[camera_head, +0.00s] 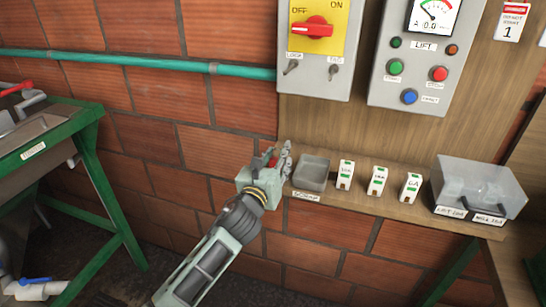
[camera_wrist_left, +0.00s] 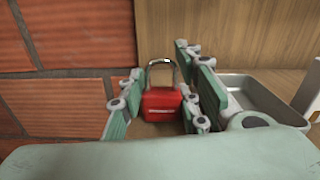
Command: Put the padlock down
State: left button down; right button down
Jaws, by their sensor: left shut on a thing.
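A red padlock (camera_wrist_left: 162,103) with a silver shackle is upright between the fingers of my left gripper in the left wrist view. My left gripper (camera_wrist_left: 160,108) is shut on the padlock's body. In the head view my left gripper (camera_head: 276,161) is at the left end of the wooden shelf (camera_head: 385,207), beside the grey scrap tray. A little of the red padlock (camera_head: 271,160) shows between its fingers there. I cannot tell whether the padlock's underside touches the shelf. My right gripper is in neither view.
The grey scrap tray (camera_head: 312,173) is just right of my left gripper. Several labelled white blocks (camera_head: 345,174) and a clear-lidded box (camera_head: 478,187) stand farther right. A switch panel (camera_head: 319,50) and a lift panel (camera_head: 416,55) hang above. A green-framed sink (camera_head: 88,160) is at left.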

pick_arm(q)
jog(key=shift+f, duration=0.2)
jog(key=c, duration=1.6)
grip_release()
jog(key=shift+o, duration=0.2)
